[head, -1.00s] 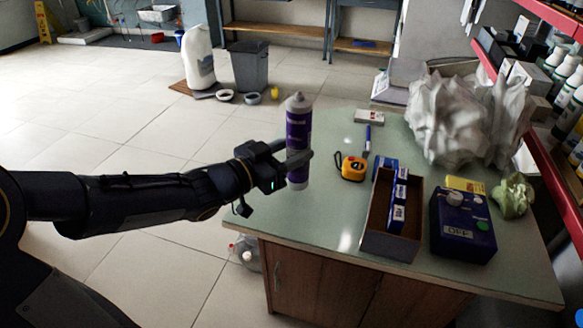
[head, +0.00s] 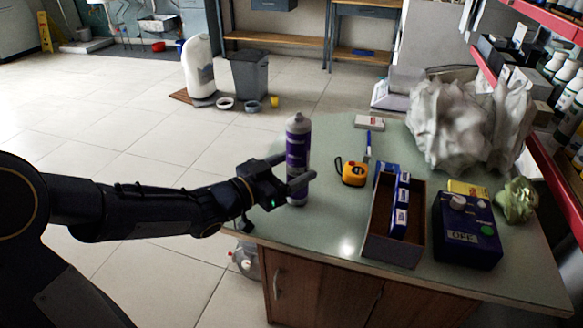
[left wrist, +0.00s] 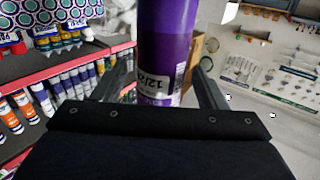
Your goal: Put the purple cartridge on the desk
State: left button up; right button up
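The purple cartridge (head: 297,150), with a pale grey top, stands upright on the desk (head: 335,220), near its left edge. My left gripper (head: 293,172) is around the lower part of the cartridge. In the left wrist view, the cartridge (left wrist: 168,45) is between the two spread fingers, with a gap visible on each side, so the gripper looks open. The near finger hides part of the cartridge's lower body in the head view. My right gripper is not in view.
A yellow tape measure (head: 351,172), a blue marker (head: 368,146) and an open box (head: 391,250) with small blue boxes lie to the right. A blue device (head: 467,230) and crumpled white material (head: 450,125) are farther right. The desk's front middle is clear.

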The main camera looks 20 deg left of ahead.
pick_arm(q)
jog(key=shift+r, duration=0.15)
jog(key=shift+s+a, duration=0.1)
jog(key=shift+a, duration=0.05)
jog(key=s+a+f+n+g+y+p, duration=0.25)
jog(key=s+a+n+y, duration=0.55)
jog(key=s+a+y, duration=0.5)
jog(key=s+d+f+g+h, duration=0.3)
jog(key=s+d+g+h, duration=0.3)
jog(key=s, duration=0.7)
jog(key=shift+s+d+n+h, duration=0.2)
jog(key=shift+d+n+h, duration=0.1)
jog(key=shift+d, duration=0.65)
jog(key=shift+g, duration=0.25)
